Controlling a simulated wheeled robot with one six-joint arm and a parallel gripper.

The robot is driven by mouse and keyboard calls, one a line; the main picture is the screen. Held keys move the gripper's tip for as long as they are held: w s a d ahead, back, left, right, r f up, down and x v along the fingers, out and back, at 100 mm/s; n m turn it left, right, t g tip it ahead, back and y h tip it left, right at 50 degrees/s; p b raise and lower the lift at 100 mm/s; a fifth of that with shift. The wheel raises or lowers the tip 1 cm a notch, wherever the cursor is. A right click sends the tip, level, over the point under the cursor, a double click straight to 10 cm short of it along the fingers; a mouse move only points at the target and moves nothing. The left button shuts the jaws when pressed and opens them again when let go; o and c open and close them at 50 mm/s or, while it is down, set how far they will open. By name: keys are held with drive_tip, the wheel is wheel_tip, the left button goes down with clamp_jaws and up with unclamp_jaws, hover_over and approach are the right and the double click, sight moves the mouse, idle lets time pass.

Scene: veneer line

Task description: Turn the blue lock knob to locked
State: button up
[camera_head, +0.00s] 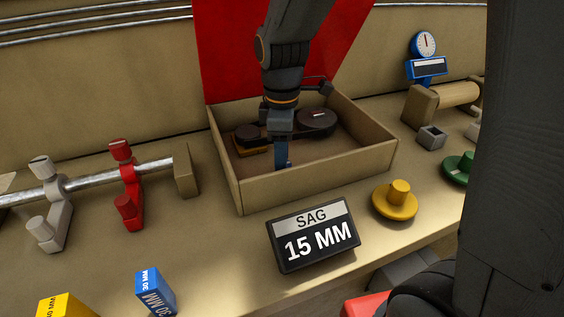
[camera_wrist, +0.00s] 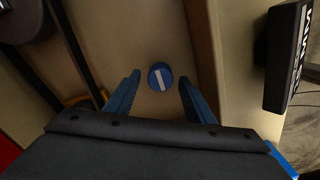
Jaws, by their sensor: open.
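The blue lock knob (camera_wrist: 160,76) is a small round knob with a white bar across its top, inside the tan box (camera_head: 310,175) near its front wall. In the wrist view the white bar runs roughly up and down the picture. My gripper (camera_wrist: 157,90) is open, with one blue finger on each side of the knob and a gap to both; it does not hold it. In the head view my gripper (camera_head: 283,160) reaches down into the box, and its fingers mostly hide the knob. I cannot tell the fingertips' height against the knob.
The box's red lid (camera_head: 225,50) stands open behind my arm. Dark round wheels (camera_head: 317,120) lie inside the box. A "SAG 15 MM" sign (camera_head: 313,236) and a yellow knob (camera_head: 396,200) stand in front. Red (camera_head: 126,185) and white (camera_head: 47,205) clamps sit on a rod at left.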

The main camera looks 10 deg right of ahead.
drive_tip(key=shift+f, duration=0.6)
drive_tip(key=c, duration=1.1)
drive_tip(key=shift+o, duration=0.2)
